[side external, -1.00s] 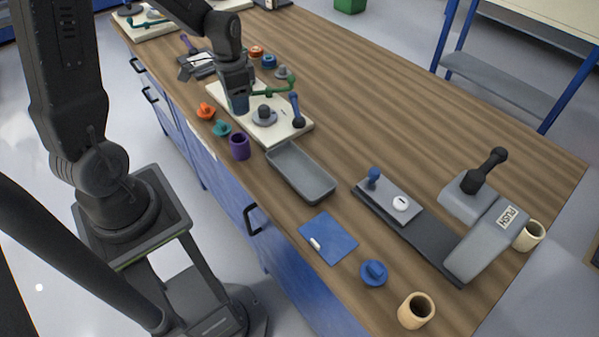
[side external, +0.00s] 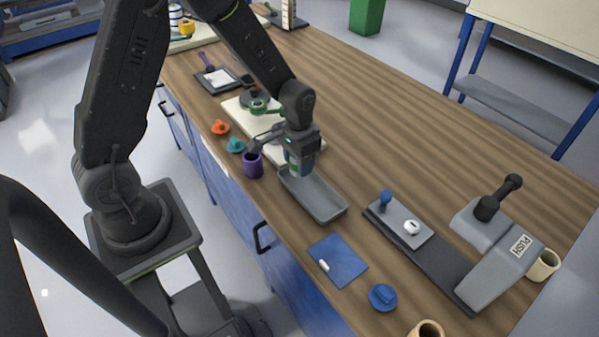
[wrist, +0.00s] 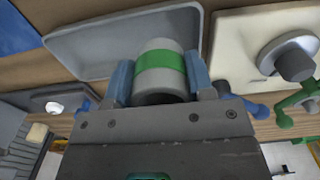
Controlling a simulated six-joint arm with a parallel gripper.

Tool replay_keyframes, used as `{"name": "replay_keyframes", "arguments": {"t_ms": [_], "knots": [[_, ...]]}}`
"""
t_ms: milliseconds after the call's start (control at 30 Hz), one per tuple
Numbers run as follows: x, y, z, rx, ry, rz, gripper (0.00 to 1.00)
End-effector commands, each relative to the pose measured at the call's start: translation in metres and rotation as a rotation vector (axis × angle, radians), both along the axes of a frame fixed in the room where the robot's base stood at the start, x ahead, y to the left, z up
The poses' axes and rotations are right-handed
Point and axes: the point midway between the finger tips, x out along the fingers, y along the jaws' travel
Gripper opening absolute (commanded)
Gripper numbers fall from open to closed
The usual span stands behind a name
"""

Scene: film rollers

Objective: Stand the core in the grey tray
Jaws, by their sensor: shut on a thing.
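The core is a light grey cylinder with a green band (wrist: 160,66), held between the blue fingers of my gripper (wrist: 159,82) in the wrist view. In the side external view my gripper (side external: 298,160) points down at the far end of the grey tray (side external: 322,203), with the core partly hidden between the fingers. The core looks roughly upright. I cannot tell whether its lower end touches the tray floor. The shallow, rimmed tray also shows in the wrist view (wrist: 75,50) and looks otherwise empty.
A cream board (side external: 237,107) with a spindle and green-handled clamp lies behind the tray. A blue mat (side external: 338,262) and a grey press (side external: 490,262) are nearer the camera. Bare wood lies right of the tray.

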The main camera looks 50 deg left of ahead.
Motion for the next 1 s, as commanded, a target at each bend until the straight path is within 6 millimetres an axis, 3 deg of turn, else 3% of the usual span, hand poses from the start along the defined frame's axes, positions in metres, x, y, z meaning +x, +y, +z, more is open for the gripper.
{"name": "replay_keyframes", "arguments": {"t_ms": [333,767,800,900,1000], "knots": [[0.001,-0.002,-0.039,0.0,0.002,0.0,0.26],[0.001,-0.001,-0.045,0.0,0.001,0.0,0.26],[0.001,-0.001,-0.044,0.0,0.0,0.0,0.52],[0.001,-0.001,-0.044,0.0,0.0,0.0,0.59],[0.001,-0.001,-0.044,0.0,0.0,0.0,0.59]]}}
